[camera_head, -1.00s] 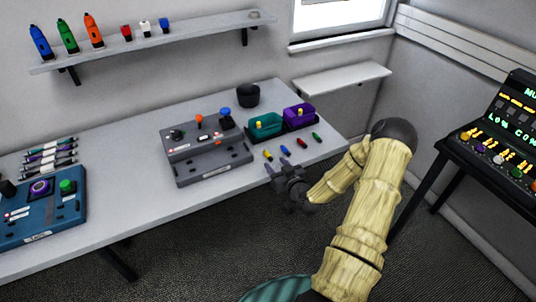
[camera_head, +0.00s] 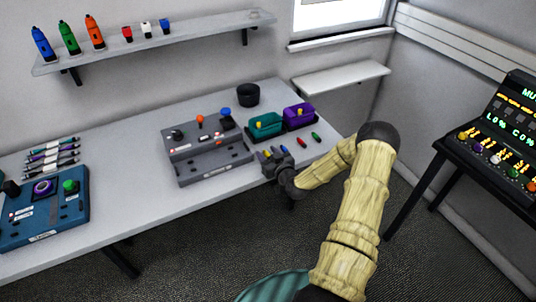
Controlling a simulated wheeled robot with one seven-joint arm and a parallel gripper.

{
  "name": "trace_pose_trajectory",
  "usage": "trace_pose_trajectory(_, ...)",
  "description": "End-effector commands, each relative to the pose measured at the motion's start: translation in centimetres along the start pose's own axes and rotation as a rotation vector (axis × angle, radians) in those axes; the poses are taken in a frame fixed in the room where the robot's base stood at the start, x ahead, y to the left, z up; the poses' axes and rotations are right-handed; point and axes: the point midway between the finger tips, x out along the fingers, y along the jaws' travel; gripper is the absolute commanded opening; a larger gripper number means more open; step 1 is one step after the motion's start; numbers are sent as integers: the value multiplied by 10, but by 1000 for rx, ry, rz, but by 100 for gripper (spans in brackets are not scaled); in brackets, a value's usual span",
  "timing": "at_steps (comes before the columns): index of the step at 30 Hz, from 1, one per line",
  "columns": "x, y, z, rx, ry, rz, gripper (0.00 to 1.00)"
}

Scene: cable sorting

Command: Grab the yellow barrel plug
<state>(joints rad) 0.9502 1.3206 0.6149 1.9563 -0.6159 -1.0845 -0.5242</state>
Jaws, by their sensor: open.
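The yellow barrel plug (camera_head: 269,154) lies on the table near its front edge, left-most in a row of small plugs. It is small and partly hidden by my gripper. My gripper (camera_head: 272,157) is open and right at the yellow plug, with its fingers pointing toward the back of the table. I cannot tell whether the fingers are around the plug or touching it.
A blue plug (camera_head: 284,150) lies close to the right of my gripper, then a red plug (camera_head: 301,143) and a green plug (camera_head: 316,136). A grey control box (camera_head: 212,168) stands close on the left.

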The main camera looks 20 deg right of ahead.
Motion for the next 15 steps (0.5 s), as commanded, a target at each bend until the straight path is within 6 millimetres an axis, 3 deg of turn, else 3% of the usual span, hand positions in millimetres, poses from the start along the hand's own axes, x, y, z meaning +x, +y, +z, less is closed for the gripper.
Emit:
trace_pose_trajectory(14, 0, 0, 0, -1, 0, 0, 46)
trace_pose_trajectory(15, 0, 0, 0, -1, 0, 0, 42)
